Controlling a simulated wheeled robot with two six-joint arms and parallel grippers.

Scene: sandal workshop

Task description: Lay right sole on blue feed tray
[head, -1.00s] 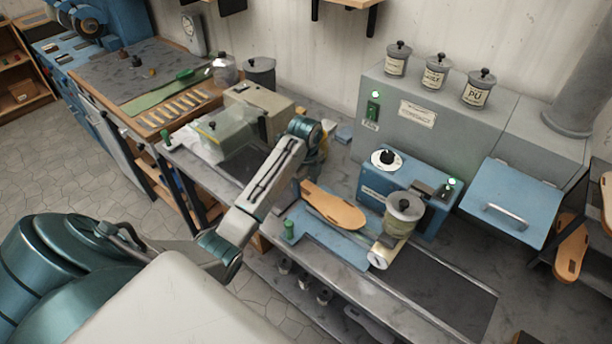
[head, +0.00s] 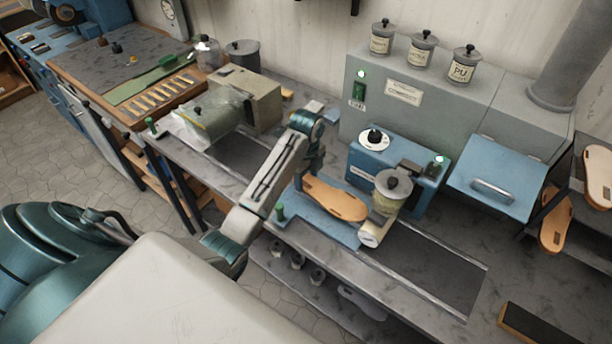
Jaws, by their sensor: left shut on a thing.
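The tan sole (head: 335,199) lies over the blue feed tray (head: 318,226), in front of the blue roller machine. Its right end is close to the machine's roller. My left gripper (head: 308,176) is at the sole's left end and is shut on it, though the fingertips are partly hidden by my wrist. The sole looks flat and very low over the tray; I cannot tell whether it touches. The front part of the tray is bare. My right gripper is not in view.
The blue roller machine (head: 400,172) with a glue pot (head: 391,190) stands just right of the sole. A dark belt (head: 425,268) runs right of the tray.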

